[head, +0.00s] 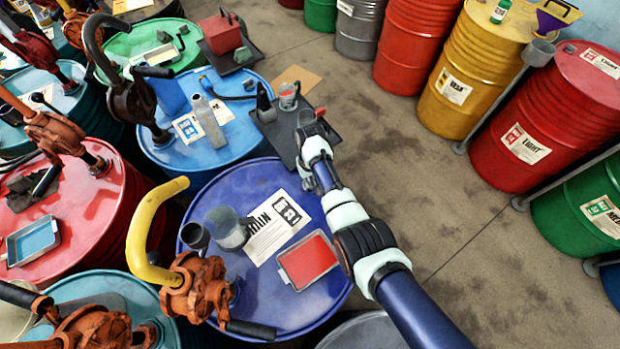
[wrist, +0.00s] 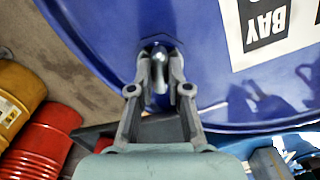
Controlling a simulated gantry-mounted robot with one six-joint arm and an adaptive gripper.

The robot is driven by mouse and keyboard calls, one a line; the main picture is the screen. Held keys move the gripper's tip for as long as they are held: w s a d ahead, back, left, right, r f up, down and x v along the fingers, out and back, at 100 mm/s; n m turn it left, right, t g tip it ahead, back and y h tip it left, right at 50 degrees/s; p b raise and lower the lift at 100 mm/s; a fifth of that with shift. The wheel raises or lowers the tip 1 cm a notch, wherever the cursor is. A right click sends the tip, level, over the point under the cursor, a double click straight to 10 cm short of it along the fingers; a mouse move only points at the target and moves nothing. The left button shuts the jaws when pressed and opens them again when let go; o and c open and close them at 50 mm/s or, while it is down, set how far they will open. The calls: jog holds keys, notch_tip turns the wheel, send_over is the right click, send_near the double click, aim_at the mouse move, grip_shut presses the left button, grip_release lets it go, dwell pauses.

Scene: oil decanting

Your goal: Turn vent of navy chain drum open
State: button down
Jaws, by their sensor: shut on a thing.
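The navy drum (head: 262,300) stands at the lower middle of the head view, and its blue top fills much of the wrist view (wrist: 100,30). In the wrist view my gripper (wrist: 161,75) is shut on the vent (wrist: 158,54), a small silvery metal piece near the drum's rim. The fingers sit on either side of it and partly hide it. Whether the vent is open cannot be told. In the head view my arm covers the vent and the fingertips at the drum's right edge.
On the navy drum are a label sheet (head: 268,228), a red-filled tray (head: 307,261), a grey cup (head: 228,230) and a rusty pump (head: 190,288) with a yellow spout. A dark stand with mugs (head: 283,135) lies beyond. Drums line the right; open floor (head: 450,220) lies between.

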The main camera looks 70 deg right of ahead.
aim_at(310, 181)
jog(key=n, duration=0.7)
jog(key=shift+p, duration=0.35)
dwell(0.4)
jog(key=c, duration=1.1)
grip_release()
jog(key=shift+r, duration=0.1)
notch_tip(310, 181, up, 12)
jog(key=shift+f, duration=0.1)
